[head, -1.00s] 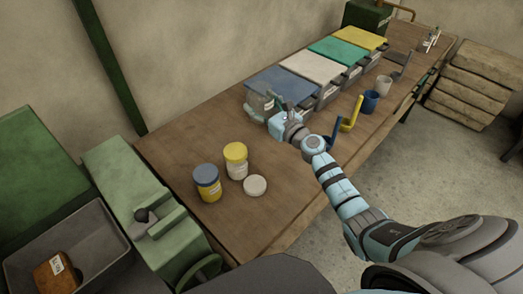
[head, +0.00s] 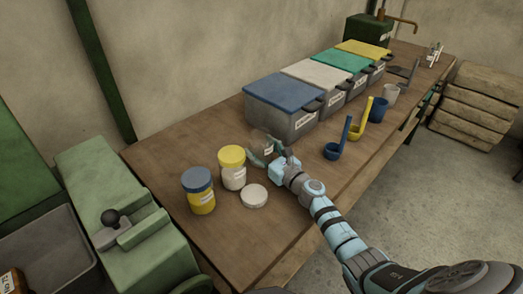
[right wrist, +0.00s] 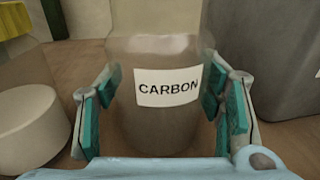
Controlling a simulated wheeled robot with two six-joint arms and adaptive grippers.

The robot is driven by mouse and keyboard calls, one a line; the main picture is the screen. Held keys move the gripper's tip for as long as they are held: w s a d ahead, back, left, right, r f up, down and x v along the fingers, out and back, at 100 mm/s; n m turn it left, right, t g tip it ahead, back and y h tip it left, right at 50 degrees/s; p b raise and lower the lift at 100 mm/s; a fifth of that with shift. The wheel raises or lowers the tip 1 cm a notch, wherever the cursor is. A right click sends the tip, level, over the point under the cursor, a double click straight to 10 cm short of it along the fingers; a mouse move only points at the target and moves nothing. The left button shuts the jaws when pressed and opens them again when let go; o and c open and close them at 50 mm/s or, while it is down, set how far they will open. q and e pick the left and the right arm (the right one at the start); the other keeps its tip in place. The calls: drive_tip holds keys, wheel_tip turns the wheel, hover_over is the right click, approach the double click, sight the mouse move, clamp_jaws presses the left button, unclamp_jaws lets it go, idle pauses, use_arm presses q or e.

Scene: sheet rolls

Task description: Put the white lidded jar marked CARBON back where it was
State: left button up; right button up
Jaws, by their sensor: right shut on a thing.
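A see-through jar with a white label reading CARBON (right wrist: 168,128) fills the middle of the right wrist view, with greyish contents. My right gripper (right wrist: 160,103) is shut on its sides with teal pads. In the head view the right gripper (head: 267,150) holds it just right of the yellow-lidded jar (head: 233,176); the jar itself is mostly hidden there. Its top is cut off in the wrist view, so I cannot tell whether it has a lid. I cannot tell whether its base touches the table. A loose white disc, like a lid (head: 254,196), lies on the table. My left gripper is not in view.
A blue-lidded jar with yellow contents (head: 198,198) stands left of the yellow-lidded jar. A row of lidded bins, blue (head: 284,95) nearest, lines the wall. Scoops, blue (head: 336,149) and yellow (head: 357,135), and cups stand along the right edge. The table's front (head: 240,245) is clear.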

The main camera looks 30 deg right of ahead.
sight(269, 156)
drive_tip(key=o, duration=1.5)
drive_tip(key=shift+f, duration=0.1)
drive_tip(key=shift+s, duration=0.1)
drive_tip(key=s, duration=0.3)
drive_tip(key=s+d+p, duration=0.1)
drive_tip(key=s, duration=0.2)
drive_tip(key=shift+s+d, duration=0.1)
drive_tip(key=shift+s, duration=0.1)
wheel_tip(269, 156, up, 8)
drive_tip(key=p, duration=0.6)
drive_tip(key=shift+s+p, duration=0.4)
drive_tip(key=shift+d, duration=0.1)
